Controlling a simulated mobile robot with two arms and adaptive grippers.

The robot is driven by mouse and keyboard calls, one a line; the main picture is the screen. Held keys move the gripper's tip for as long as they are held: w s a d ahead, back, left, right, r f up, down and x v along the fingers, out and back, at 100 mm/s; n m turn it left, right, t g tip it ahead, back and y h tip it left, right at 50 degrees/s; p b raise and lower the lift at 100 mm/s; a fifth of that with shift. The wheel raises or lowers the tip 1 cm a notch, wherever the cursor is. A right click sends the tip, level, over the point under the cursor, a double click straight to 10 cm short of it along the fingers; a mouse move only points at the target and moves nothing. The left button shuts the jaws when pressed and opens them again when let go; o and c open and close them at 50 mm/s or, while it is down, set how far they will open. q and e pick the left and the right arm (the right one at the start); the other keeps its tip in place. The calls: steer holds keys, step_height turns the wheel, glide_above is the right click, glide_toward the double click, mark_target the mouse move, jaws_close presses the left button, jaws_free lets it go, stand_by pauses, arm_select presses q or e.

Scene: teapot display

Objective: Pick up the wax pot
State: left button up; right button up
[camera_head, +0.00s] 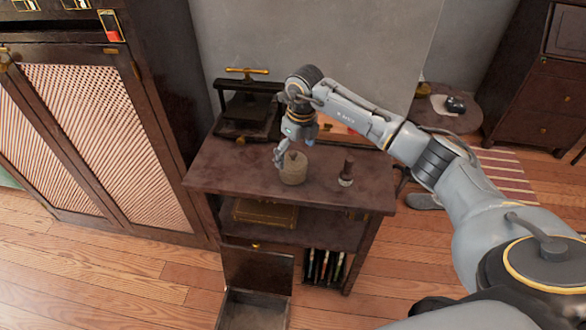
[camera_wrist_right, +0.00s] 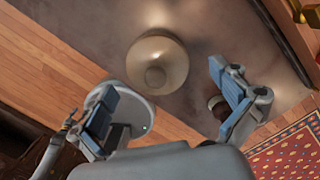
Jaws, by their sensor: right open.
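The wax pot (camera_head: 293,170) seems to be the small beige round pot with a knob on top, standing upright on the dark table top. In the right wrist view the pot (camera_wrist_right: 157,62) shows from above. My right gripper (camera_head: 284,150) is just above and beside it at the back left. Its open fingers (camera_wrist_right: 168,105) point toward the pot, with the pot ahead of the gap between them. Nothing is held, and the pot appears untouched. My left gripper is in neither view.
A small dark-handled item (camera_head: 346,174) stands right of the pot on the table (camera_head: 220,172). A black press with a brass handle (camera_head: 247,98) stands at the back left. An open drawer (camera_head: 254,308) juts out below. The table's front is clear.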

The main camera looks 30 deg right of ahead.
steer(key=f, duration=0.3)
steer(key=f+p, duration=0.1)
steer(key=f, duration=0.1)
steer(key=shift+w+a+f, duration=0.2)
steer(key=shift+a+f, duration=0.05)
steer(key=shift+f, duration=0.1)
steer(key=shift+c, duration=0.2)
steer(key=c, duration=1.4)
steer(key=shift+r, duration=0.1)
steer(key=shift+c, duration=1.1)
